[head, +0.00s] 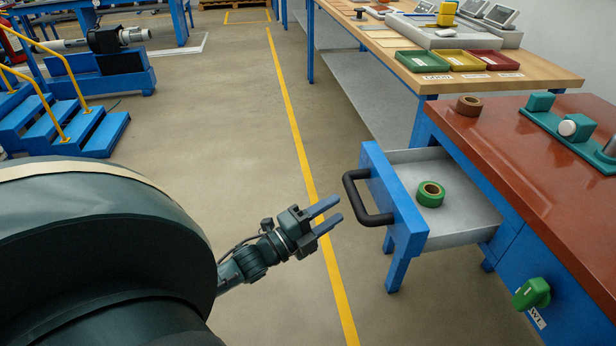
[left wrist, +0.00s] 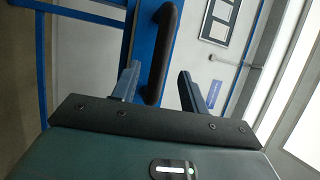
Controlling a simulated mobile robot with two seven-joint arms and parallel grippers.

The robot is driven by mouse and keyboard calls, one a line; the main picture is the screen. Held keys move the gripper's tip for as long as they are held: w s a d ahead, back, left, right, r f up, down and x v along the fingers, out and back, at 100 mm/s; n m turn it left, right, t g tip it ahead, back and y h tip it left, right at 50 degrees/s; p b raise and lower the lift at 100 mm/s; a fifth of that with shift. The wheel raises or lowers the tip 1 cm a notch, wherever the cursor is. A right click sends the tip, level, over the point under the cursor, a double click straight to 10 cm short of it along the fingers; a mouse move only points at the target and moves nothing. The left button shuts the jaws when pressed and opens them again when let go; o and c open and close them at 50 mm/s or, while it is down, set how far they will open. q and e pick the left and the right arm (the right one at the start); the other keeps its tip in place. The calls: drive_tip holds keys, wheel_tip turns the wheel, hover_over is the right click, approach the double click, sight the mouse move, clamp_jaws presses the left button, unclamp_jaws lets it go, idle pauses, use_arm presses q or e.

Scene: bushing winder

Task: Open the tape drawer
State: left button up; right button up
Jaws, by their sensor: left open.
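The tape drawer (head: 466,228) juts out from the red-topped blue bench, with its grey inside showing. A green tape roll (head: 430,194) lies in it. The drawer has a blue front (head: 392,198) with a black bar handle (head: 362,203). My left gripper (head: 331,214) is open and empty, a short way left of the handle in the head view. In the left wrist view the handle (left wrist: 163,60) shows beyond and between the open fingers (left wrist: 160,88), nearer the left one. I cannot see contact. My right gripper is in neither view.
The red bench top (head: 540,160) holds a brown tape roll (head: 469,105) and a teal fixture (head: 565,130). A green knob (head: 532,294) sticks out of the bench side. A wooden table (head: 500,70) with colored trays stands behind. The floor left of the drawer is clear.

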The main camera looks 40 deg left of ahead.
use_arm(q)
drive_tip(key=v, duration=0.6)
drive_tip(key=shift+s, duration=0.3)
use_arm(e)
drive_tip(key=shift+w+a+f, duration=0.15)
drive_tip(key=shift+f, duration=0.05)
use_arm(q)
drive_tip(key=shift+a, duration=0.1)
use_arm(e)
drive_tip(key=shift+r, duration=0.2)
use_arm(q)
drive_tip(key=s+d+r+n+g+y+p, duration=0.1)
drive_tip(key=s+d+n+g+p, duration=0.3)
drive_tip(key=d+n+p, duration=0.4)
drive_tip(key=s+d+r+n+g+p, duration=0.3)
drive_tip(key=d+n+p, duration=0.5)
drive_tip(key=d, duration=0.3)
drive_tip(key=shift+s+n+g+y+p, duration=0.4)
drive_tip(key=shift+n+g, duration=0.2)
drive_tip(key=shift+g, duration=0.3)
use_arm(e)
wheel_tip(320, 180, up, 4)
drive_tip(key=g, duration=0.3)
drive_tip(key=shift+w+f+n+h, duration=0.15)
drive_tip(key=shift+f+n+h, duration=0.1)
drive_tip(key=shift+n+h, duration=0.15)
